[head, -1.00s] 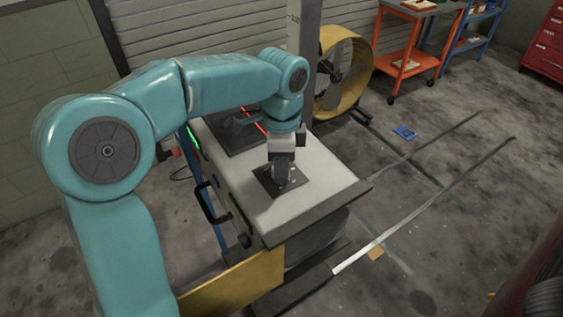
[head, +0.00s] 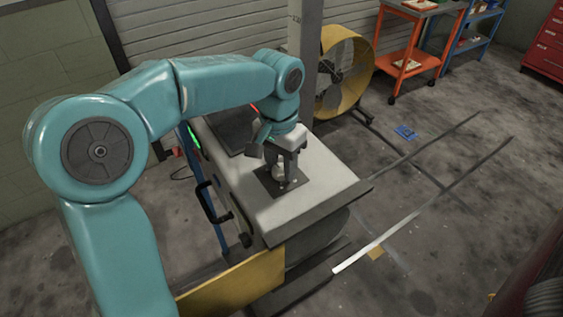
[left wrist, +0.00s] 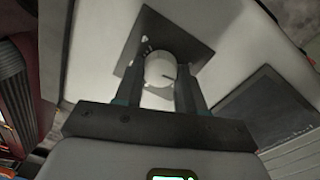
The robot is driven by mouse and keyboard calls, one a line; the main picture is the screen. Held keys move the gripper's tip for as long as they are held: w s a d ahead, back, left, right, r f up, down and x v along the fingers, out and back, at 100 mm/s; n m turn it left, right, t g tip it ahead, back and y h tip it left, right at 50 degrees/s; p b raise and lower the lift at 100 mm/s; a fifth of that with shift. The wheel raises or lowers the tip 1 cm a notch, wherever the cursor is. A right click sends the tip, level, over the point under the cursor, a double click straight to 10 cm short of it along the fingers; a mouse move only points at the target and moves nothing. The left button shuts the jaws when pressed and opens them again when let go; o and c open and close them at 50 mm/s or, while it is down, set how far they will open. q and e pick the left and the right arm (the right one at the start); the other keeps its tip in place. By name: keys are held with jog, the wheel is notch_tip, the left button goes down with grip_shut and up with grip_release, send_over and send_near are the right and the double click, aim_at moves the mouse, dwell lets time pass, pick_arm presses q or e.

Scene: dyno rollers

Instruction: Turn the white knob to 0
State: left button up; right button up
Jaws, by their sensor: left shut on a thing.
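The white knob (head: 278,171) sits on a dark square plate (head: 268,185) on top of a pale machine box. My left gripper (head: 287,168) points down over the plate, with the knob between its fingers. In the left wrist view the round knob (left wrist: 159,69) lies between the two dark fingers of my left gripper (left wrist: 161,76), which is shut on it. A short dark mark shows on the knob's lower right face. Small pale marks show on the plate (left wrist: 150,28) by the knob; I cannot read the numbers. My right gripper is not in view.
The pale box (head: 325,180) has a dark panel (head: 232,130) behind the plate and a black handle (head: 210,205) on its left side. A grey post (head: 304,50) and a yellow fan (head: 345,75) stand behind. The floor at right is mostly clear.

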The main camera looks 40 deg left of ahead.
aim_at(277, 167)
pick_arm(q)
jog(key=shift+n, duration=2.2)
jog(key=o, duration=1.1)
jog(key=shift+c, duration=0.2)
notch_tip(277, 167, up, 16)
jog(key=p, duration=0.1)
jog(key=shift+s+a+r, duration=0.15)
jog(key=shift+a, duration=0.2)
